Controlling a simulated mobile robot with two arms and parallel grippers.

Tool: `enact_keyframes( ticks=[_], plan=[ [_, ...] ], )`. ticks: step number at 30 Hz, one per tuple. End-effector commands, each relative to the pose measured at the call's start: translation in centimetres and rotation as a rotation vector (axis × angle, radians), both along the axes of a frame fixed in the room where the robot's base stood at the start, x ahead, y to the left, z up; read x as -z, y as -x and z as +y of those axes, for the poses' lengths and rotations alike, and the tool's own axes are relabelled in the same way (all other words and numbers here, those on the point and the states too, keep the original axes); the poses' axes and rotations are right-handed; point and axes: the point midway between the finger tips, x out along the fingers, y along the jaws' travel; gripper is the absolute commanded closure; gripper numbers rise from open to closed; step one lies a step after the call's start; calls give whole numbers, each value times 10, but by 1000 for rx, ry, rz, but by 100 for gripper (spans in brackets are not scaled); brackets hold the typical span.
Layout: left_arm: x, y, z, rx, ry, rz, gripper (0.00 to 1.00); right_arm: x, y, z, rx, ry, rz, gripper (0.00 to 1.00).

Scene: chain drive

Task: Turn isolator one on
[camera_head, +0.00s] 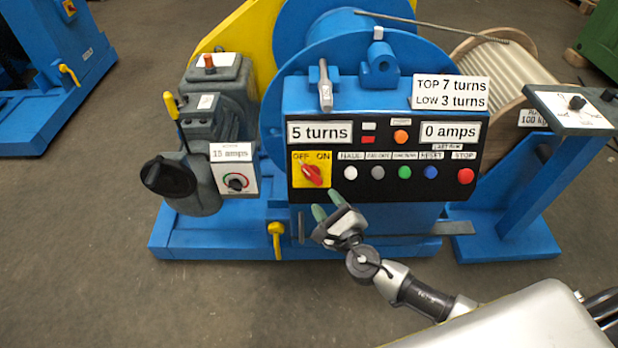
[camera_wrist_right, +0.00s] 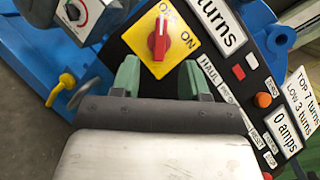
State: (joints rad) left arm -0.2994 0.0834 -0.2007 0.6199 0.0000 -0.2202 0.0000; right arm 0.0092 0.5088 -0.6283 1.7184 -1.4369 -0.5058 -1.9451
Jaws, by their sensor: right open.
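The isolator is a red rotary handle (camera_head: 312,175) on a yellow plate (camera_head: 299,183) marked OFF and ON, at the lower left of the black panel. Its handle also shows in the wrist view (camera_wrist_right: 160,40), with its white mark toward the OFF side. My right gripper (camera_head: 327,206) is open and empty, just below the plate. In the wrist view the green fingertips (camera_wrist_right: 158,78) are spread, with the handle beyond and between them, apart from it. No "one" label is readable on the plate. My left gripper is not in view.
The black panel (camera_head: 330,195) also carries several push buttons, including the red STOP button (camera_head: 465,176), and displays reading 5 turns and 0 amps. A dial (camera_head: 236,182) and black round knob (camera_head: 168,177) stand to the left. Open floor (camera_head: 110,290) lies in front.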

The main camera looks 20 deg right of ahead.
Motion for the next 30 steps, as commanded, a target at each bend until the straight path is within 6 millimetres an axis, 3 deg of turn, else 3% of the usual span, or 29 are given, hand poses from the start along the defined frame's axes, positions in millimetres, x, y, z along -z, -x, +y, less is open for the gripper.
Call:
enact_keyframes(
  ticks=[6,15,22,28,30],
  plan=[
    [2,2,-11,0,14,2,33,-1,-39,5,2,-2,-2,55],
    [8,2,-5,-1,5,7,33,1,-87,12,2,-6,2,55],
    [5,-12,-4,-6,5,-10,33,1,-98,14,0,-7,4,55],
    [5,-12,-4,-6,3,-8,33,1,-99,14,0,-6,5,55],
    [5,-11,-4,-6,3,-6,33,1,-98,14,0,-6,5,63]
  ],
)
